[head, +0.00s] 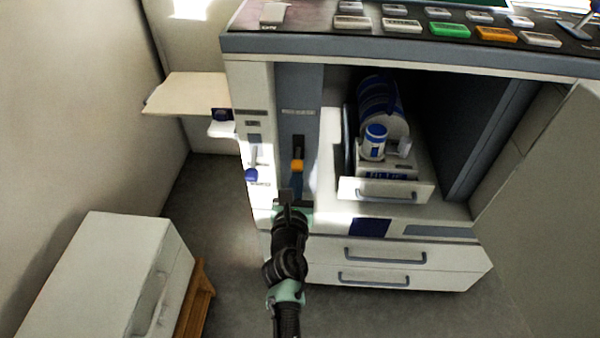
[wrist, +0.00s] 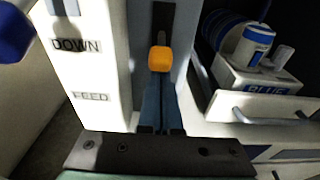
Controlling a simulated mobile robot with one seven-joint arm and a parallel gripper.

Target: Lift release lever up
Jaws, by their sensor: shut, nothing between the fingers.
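A lever with an orange knob (head: 297,166) stands in a dark vertical slot on the grey front panel of the machine. I take it for the release lever, though the label above it is too small to read. In the wrist view the orange knob (wrist: 160,59) is upper centre, with a blue strip below it. My gripper (head: 291,198) is in front of the panel, below the knob. I cannot tell whether the fingertips touch the panel.
Left of the slot is another lever with a blue knob (head: 251,175), near labels reading DOWN and FEED in the wrist view. Right is an open bay with a blue-and-white canister (head: 374,142) and a handled drawer (head: 386,190). A white cabinet (head: 110,275) stands lower left.

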